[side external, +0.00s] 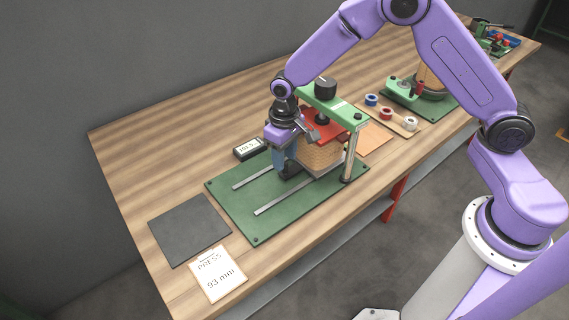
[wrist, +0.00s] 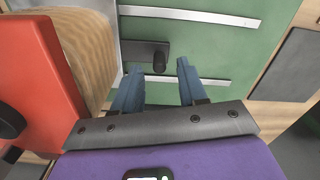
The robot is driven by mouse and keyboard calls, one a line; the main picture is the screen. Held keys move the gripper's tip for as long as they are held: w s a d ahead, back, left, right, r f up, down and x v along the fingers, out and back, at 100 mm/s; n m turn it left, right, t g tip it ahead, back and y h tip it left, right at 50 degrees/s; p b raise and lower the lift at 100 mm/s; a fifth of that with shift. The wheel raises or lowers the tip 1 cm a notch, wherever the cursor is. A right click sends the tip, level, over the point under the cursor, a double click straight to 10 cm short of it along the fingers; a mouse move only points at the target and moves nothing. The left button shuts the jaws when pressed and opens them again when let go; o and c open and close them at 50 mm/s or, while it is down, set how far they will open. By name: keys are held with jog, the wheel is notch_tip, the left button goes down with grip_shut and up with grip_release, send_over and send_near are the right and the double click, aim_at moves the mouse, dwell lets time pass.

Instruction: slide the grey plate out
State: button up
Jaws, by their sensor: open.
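The grey plate (wrist: 133,47) shows its dark end on the rails of the green press base (side external: 235,205), with a black knob (wrist: 159,62) standing on it. The rest of the plate seems to run under the tan coil block (side external: 322,158), where it is hidden. The block stands under the red pressing plate (side external: 323,128). My gripper (wrist: 159,66) is open, its two blue fingers apart. In the wrist view the knob lies between the fingertip lines; I cannot tell whether either finger touches it. In the side view my gripper (side external: 287,172) is low beside the block.
Two metal rails (side external: 300,196) run toward the front left over clear green base. A dark square mat (side external: 188,228) and a "PRESS 93 mm" card (side external: 217,274) lie beyond. A small display (side external: 250,149) sits behind; posts (side external: 350,157) and the green beam (side external: 335,106) stand close to my gripper.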

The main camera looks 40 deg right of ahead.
jog(key=shift+f, duration=1.65)
grip_shut()
jog(key=a, duration=1.7)
grip_release()
